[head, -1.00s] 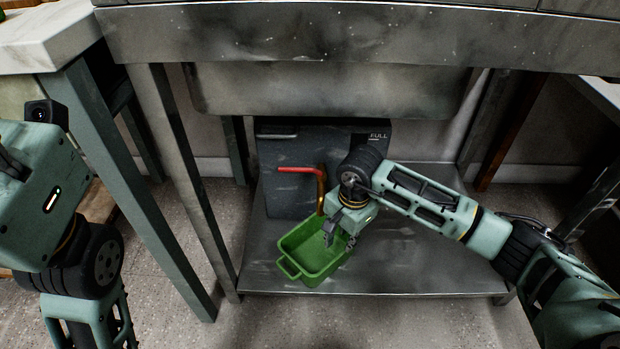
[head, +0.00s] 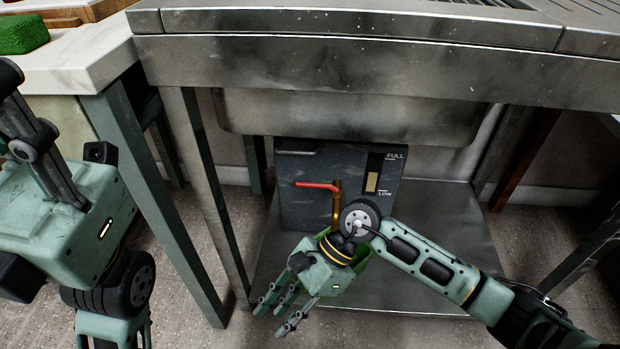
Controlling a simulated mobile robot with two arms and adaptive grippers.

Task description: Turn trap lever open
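The trap lever is a red handle (head: 317,185) on a brass pipe (head: 337,203) at the front of a dark grey trap box (head: 300,160) under the sink. The handle points left, roughly level. My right gripper (head: 280,312) is in front of and below the lever, apart from it. Its fingers are spread and empty, pointing down and left. A green tub (head: 352,278) stands under the pipe, mostly hidden behind my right gripper. My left gripper (head: 30,130) is at the left edge, far from the lever, and its fingertips are not clearly seen.
The box has a level window (head: 372,182) marked FULL and LOW. A steel shelf (head: 430,270) lies under the sink basin (head: 350,118). A steel table leg (head: 205,190) stands left of the box. A green sponge-like block (head: 22,32) lies on the counter.

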